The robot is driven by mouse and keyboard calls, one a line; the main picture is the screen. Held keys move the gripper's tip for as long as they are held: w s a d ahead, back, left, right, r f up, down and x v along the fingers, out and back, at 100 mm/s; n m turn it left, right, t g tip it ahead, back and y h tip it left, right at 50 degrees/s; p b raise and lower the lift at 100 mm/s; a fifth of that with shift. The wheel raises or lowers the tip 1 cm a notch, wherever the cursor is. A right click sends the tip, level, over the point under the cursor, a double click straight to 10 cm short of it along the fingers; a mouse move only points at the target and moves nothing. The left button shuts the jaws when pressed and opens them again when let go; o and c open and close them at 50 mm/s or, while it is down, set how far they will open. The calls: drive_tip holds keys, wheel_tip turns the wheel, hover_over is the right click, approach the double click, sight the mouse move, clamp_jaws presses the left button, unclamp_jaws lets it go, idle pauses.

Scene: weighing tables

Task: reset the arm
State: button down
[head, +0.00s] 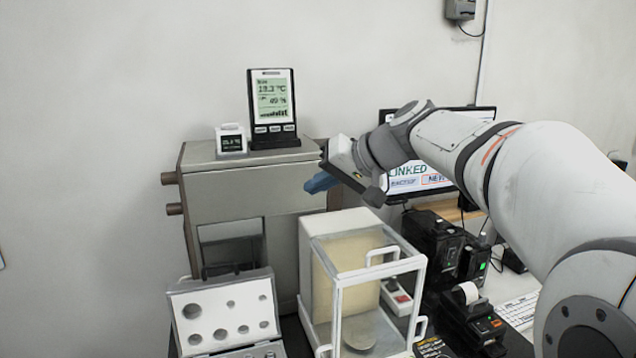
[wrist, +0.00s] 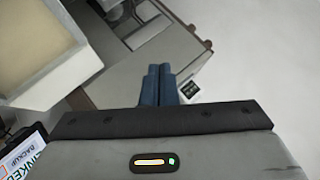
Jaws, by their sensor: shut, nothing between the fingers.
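My gripper (head: 321,184) is at the upper middle of the head view, on the end of my arm that reaches in from the right. Its blue fingers lie in front of the right part of a grey metal cabinet, above and behind the glass balance case (head: 372,262). In the wrist view the two blue fingers (wrist: 158,86) are side by side, shut, with nothing held between them. The fingers look apart from the cabinet, though the exact gap cannot be told.
The grey cabinet (head: 216,185) carries a thermometer display (head: 271,105) and a small white clock-like display (head: 231,140). An open weight case (head: 222,312) stands at lower left. A monitor (head: 432,182) is behind my arm, and black printers (head: 433,243) stand at right.

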drive_tip(key=s+d+f+m+g+h, duration=0.1)
drive_tip(key=s+d+f+h, duration=0.3)
drive_tip(key=s+d+f, duration=0.3)
drive_tip(key=s+d+f+m+g+h, duration=0.1)
drive_tip(key=s+d+f+h, duration=0.4)
drive_tip(key=s+f, duration=1.2)
drive_tip(key=d, duration=0.3)
drive_tip(key=shift+s+f+g+h, duration=0.2)
drive_tip(key=shift+g+h, duration=0.1)
